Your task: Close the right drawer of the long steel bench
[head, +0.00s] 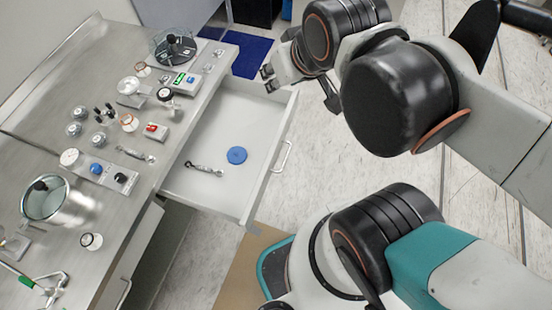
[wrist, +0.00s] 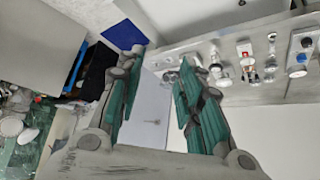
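The long steel bench (head: 100,72) runs along the left of the head view. One of its drawers (head: 215,165) is pulled well out and shows a white interior, with a bar handle (head: 282,157) on its front. A blue disc (head: 237,155) and a small metal tool (head: 205,168) lie inside it. My gripper (head: 268,79) is by the drawer's far side edge, near the bench; contact cannot be told. In the wrist view my gripper (wrist: 160,60) has its two teal fingers apart, with nothing held between them.
Jars, dials and small instruments crowd the bench top, with a steel pot (head: 47,200) nearer me. Another drawer front with a handle (head: 123,293) is at lower left. A blue mat (head: 247,55) lies beyond the open drawer. Pale floor (head: 325,165) is clear right of the drawer.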

